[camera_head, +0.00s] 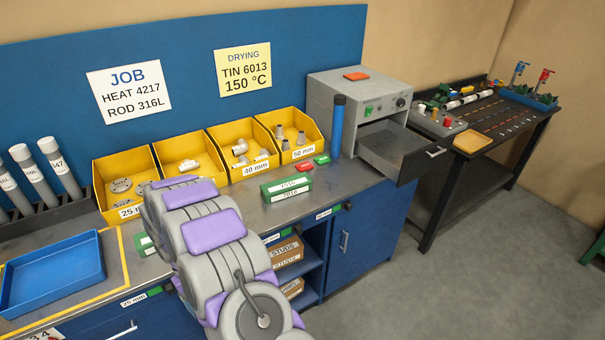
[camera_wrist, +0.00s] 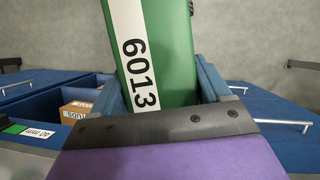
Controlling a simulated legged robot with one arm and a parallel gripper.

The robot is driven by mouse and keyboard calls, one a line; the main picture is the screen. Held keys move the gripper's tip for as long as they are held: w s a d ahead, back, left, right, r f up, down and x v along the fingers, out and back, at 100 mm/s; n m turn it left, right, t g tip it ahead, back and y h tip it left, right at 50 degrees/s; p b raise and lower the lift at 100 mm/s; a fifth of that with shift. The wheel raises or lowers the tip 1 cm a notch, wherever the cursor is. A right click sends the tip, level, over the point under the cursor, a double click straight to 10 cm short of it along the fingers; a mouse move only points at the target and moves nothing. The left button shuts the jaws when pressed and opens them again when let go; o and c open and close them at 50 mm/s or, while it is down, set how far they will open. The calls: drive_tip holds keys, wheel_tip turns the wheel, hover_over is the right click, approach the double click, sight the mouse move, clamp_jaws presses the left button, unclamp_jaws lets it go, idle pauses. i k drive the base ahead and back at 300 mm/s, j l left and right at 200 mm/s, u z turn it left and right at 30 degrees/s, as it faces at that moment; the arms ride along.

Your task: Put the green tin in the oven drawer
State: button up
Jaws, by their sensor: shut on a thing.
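The green tin (camera_wrist: 165,45), with a white label reading 6013, is between the jaws of my gripper (camera_wrist: 163,82) in the wrist view. My gripper is shut on it, and the tin's far end runs out of the picture. In the head view my arm hides the gripper and the held tin. The grey oven (camera_head: 345,100) stands at the bench's right end. Its drawer (camera_head: 395,148) is pulled out to the front right and looks empty. Another green tin (camera_head: 287,188), its white label seeming to read 7016, lies on the bench left of the oven.
A blue cylinder (camera_head: 337,128) stands upright just left of the drawer. Small red (camera_head: 304,165) and green (camera_head: 322,159) blocks lie nearby. Yellow bins (camera_head: 290,155) line the back. A dark side table (camera_head: 470,150) stands right of the drawer. Floor (camera_head: 440,270) in front is clear.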

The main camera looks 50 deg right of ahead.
sight(398, 143)
drive_tip(key=l+z, duration=0.4)
drive_tip(key=l, duration=0.4)
drive_tip(key=l+z, duration=0.4)
drive_tip(key=l, duration=0.45)
